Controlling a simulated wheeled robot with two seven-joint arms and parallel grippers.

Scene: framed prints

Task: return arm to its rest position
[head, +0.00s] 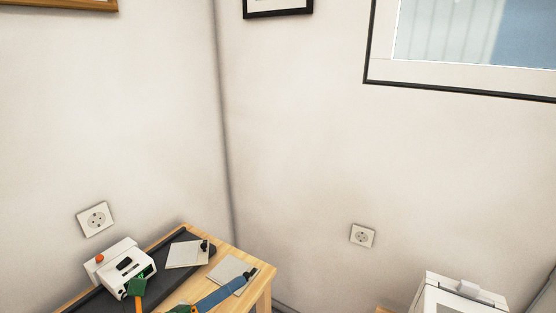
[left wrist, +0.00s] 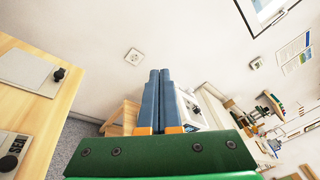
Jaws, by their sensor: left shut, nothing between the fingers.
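My left gripper (head: 241,285) shows at the bottom of the head view, its blue fingers angled up to the right in front of the wooden table (head: 262,274). In the left wrist view the two blue fingers of my left gripper (left wrist: 160,74) lie side by side, shut, with nothing between them. The green gripper body fills the bottom of that view. My right gripper is in neither view.
A white device (head: 118,266) with a red button and two light plates (head: 186,254) (head: 230,276) with black knobs are on the table. Another white machine (head: 455,298) stands at lower right.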

